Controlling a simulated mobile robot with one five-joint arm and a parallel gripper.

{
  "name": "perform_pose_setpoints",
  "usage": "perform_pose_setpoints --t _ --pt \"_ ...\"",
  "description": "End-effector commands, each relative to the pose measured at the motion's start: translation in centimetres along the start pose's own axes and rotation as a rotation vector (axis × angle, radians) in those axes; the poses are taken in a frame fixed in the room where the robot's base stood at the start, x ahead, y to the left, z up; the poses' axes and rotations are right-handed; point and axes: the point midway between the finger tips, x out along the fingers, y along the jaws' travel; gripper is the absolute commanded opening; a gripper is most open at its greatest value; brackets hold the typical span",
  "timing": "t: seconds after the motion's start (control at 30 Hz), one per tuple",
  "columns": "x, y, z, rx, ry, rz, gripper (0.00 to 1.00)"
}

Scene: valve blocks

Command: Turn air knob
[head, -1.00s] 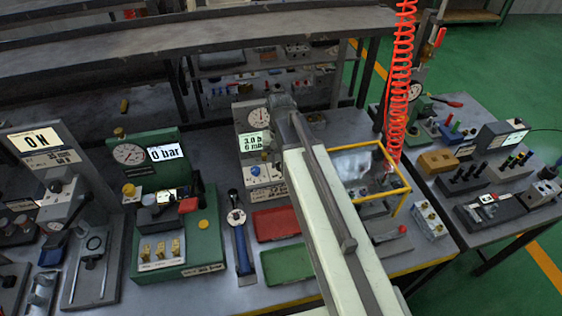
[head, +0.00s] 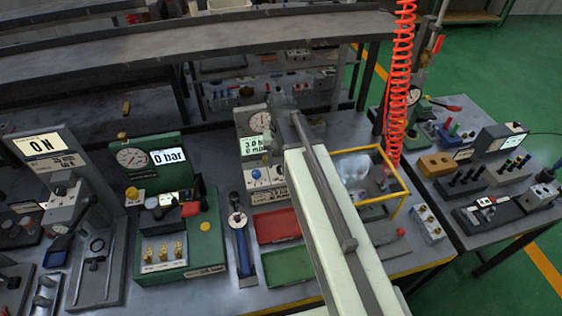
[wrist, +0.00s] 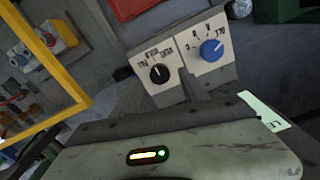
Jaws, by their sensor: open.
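The station with a round gauge (head: 260,121) and a small lit display stands at the middle of the bench, with a blue knob (head: 256,174) low on its front. In the wrist view a blue knob (wrist: 211,50) and a black knob (wrist: 159,73) sit side by side on a light grey block with printed settings around them. Which is the air knob I cannot read. My gripper (head: 283,101) is at the far end of my arm, beside the station's right side in the head view. It is open and apart from the knobs; its fingertips are not clear.
A yellow frame (head: 403,196) stands right of my arm, with a red coiled hose (head: 399,90) above it. Red (head: 277,224) and green (head: 287,265) trays lie left of my arm. A green gauge station (head: 205,240) stands further left.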

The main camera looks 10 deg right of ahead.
Motion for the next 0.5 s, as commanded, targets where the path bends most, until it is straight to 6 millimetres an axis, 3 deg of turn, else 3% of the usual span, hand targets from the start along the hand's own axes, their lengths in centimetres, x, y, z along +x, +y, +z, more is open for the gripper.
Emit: perform_pose_setpoints --t 0.03,0.23,0.5 --pt "-1.8 0.0 0.0 0.000 0.000 0.000 0.52" --pt "-5.4 0.0 0.0 0.000 0.000 0.000 0.52" --pt "-5.8 0.0 0.0 0.000 0.000 0.000 0.52"
